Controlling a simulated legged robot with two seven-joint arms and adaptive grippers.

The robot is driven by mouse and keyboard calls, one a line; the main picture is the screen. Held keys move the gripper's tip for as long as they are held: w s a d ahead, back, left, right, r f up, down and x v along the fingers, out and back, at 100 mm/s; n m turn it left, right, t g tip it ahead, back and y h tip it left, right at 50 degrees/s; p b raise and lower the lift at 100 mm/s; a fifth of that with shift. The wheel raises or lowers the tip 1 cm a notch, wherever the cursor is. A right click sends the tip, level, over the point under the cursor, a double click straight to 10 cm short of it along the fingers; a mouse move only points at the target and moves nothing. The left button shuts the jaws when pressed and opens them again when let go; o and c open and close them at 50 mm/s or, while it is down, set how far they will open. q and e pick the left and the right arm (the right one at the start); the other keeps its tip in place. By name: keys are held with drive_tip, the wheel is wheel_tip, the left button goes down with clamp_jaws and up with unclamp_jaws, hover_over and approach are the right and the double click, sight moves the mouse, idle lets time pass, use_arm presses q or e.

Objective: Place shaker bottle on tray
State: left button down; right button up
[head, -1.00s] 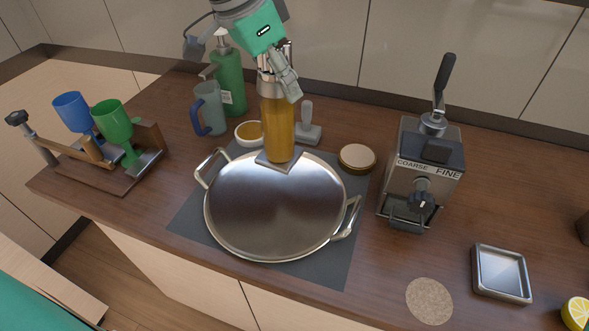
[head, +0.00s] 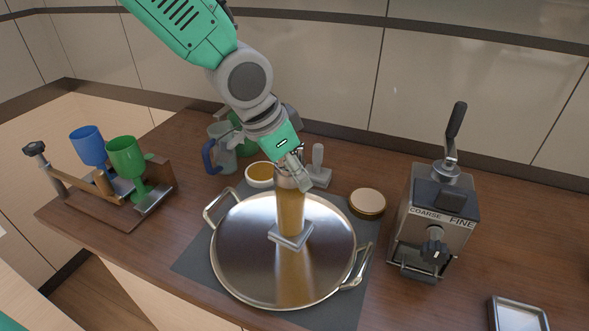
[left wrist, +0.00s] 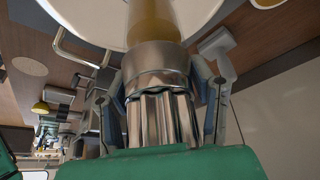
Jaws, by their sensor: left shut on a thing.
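The shaker bottle (head: 290,212) is an amber, upright cylinder with a metal cap and a square grey base. My left gripper (head: 291,178) is shut on its metal top. In the left wrist view, the fingers of my left gripper (left wrist: 160,90) stand on both sides of the bottle's metal cap (left wrist: 157,58). The tray (head: 238,262) is a round, shiny metal plate with two handles. My right gripper is not in view.
The tray sits on a dark mat (head: 193,264). Behind it are a small bowl (head: 260,175), a blue-handled mug (head: 220,150) and a round lid (head: 367,203). A grinder (head: 432,225) stands right. A rack with blue and green goblets (head: 127,160) stands left.

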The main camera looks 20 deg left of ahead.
use_arm(q)
drive_tip(key=shift+a, duration=0.1)
drive_tip(key=c, duration=0.7)
unclamp_jaws()
drive_tip(key=shift+a, duration=0.1)
drive_tip(key=shift+d, duration=0.2)
drive_tip(key=shift+d+r, duration=0.1)
drive_tip(key=shift+r, duration=0.15)
drive_tip(key=v, duration=1.1)
drive_tip(key=shift+r+p, duration=0.3)
drive_tip(key=shift+p, duration=0.1)
drive_tip(key=shift+s, duration=0.15)
